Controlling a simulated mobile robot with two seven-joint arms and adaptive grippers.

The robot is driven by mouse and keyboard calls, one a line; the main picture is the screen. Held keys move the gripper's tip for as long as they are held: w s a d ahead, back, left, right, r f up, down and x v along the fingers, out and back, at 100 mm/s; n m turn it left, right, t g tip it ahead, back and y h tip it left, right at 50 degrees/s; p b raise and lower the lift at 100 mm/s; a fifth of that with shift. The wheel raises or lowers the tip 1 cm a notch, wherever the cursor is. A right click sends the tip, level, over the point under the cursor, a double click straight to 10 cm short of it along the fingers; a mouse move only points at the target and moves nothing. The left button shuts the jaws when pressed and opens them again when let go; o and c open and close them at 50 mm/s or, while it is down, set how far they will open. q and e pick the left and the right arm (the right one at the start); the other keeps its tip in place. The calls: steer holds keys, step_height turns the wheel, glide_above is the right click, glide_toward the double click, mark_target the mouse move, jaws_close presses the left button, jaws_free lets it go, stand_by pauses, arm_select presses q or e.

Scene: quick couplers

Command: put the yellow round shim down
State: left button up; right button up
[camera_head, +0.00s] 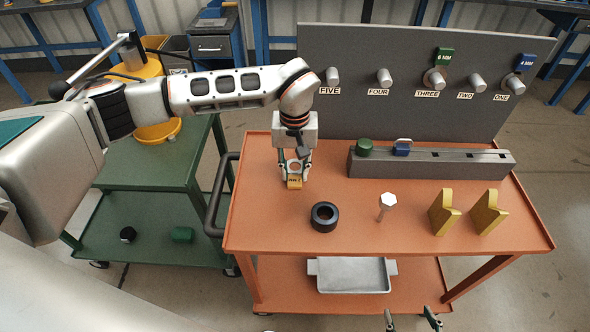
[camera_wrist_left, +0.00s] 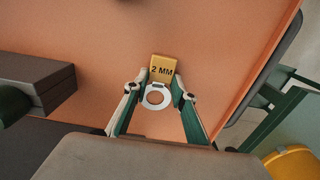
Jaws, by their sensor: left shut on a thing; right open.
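The yellow round shim (camera_head: 294,183) has a yellow tab and a pale ring. Its tab reads "2 MM" in the left wrist view (camera_wrist_left: 163,69), with the ring between the fingers. My left gripper (camera_head: 295,170) is shut on the shim, pointing down at the left part of the orange cart top (camera_head: 262,215). I cannot tell whether the shim touches the cart top. My right gripper (camera_head: 413,319) is open and empty at the bottom edge of the head view, in front of the cart.
A black ring (camera_head: 324,217), a white-headed bolt (camera_head: 387,204) and two yellow brackets (camera_head: 441,213) stand on the cart. A grey rail (camera_head: 432,170) holds green and blue pieces. Behind is a panel (camera_head: 400,115) with labelled pegs. The cart's front left is clear.

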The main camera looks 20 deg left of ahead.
mark_target(295, 176)
arm_select(q)
steer(key=shift+f, duration=0.1)
steer(key=o, duration=1.1)
step_height(295, 176, up, 12)
steer(key=shift+r+p, duration=0.15)
steer(key=shift+p, duration=0.2)
steer(key=shift+s, duration=0.1)
